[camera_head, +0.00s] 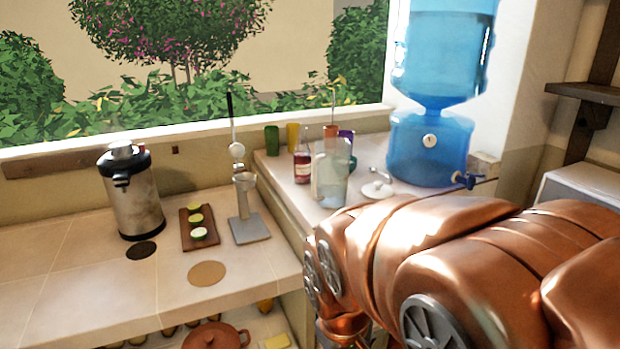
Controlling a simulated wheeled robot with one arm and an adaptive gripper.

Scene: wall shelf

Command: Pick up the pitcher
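A clear, pale-blue pitcher (333,172) stands upright on the right-hand counter, left of the blue water dispenser. A white lid with a knob (378,187) lies on the counter just to its right. My copper-coloured arm fills the lower right of the view, in front of and below the pitcher. The fingers of my gripper do not show, so their distance from the pitcher cannot be seen.
The big blue water dispenser (430,147) has a tap low on its right. A red bottle (302,167) and several coloured cups crowd behind the pitcher. On the left counter (60,265) stand a metal urn (133,200), a lime board (188,240) and a press (250,229).

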